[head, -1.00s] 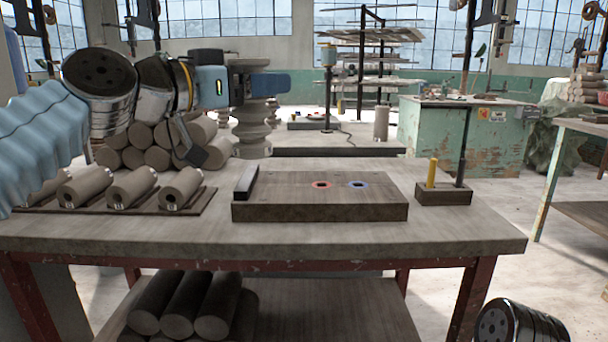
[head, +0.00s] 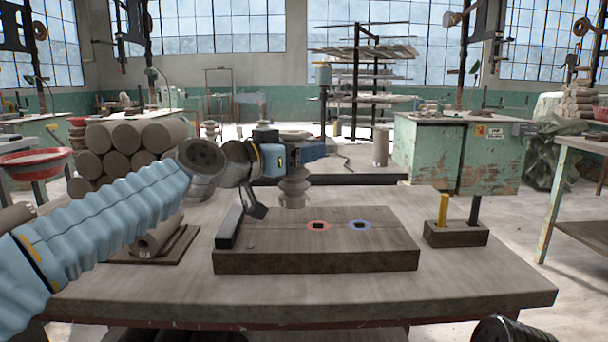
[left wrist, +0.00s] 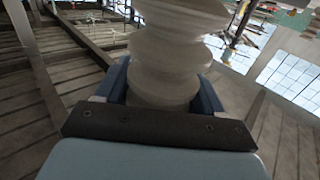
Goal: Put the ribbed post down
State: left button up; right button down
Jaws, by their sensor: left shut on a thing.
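The ribbed post (head: 293,190) is pale grey clay with stacked round bulges. In the head view it hangs upright under my left gripper (head: 297,151), at the back edge of the dark wooden block (head: 315,262). The block hides its foot, so I cannot tell whether it touches anything. In the left wrist view the ribbed post (left wrist: 170,55) sits between the blue fingers of my left gripper (left wrist: 160,92), which is shut on it.
A small stand (head: 456,234) with yellow and black pegs is to the right. Clay rolls (head: 130,150) are stacked at left. The table's right front (head: 480,285) is clear.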

aim_at(304, 174)
pick_arm(q)
jog(key=shift+w+d+f, duration=0.45)
jog(key=shift+w+f, duration=0.05)
jog(key=shift+f, duration=0.3)
jog(key=shift+w+d+f+b, duration=0.15)
jog(key=shift+f+b, duration=0.7)
jog(key=shift+f, duration=0.85)
jog(key=shift+f, duration=0.15)
jog(key=o, duration=1.5)
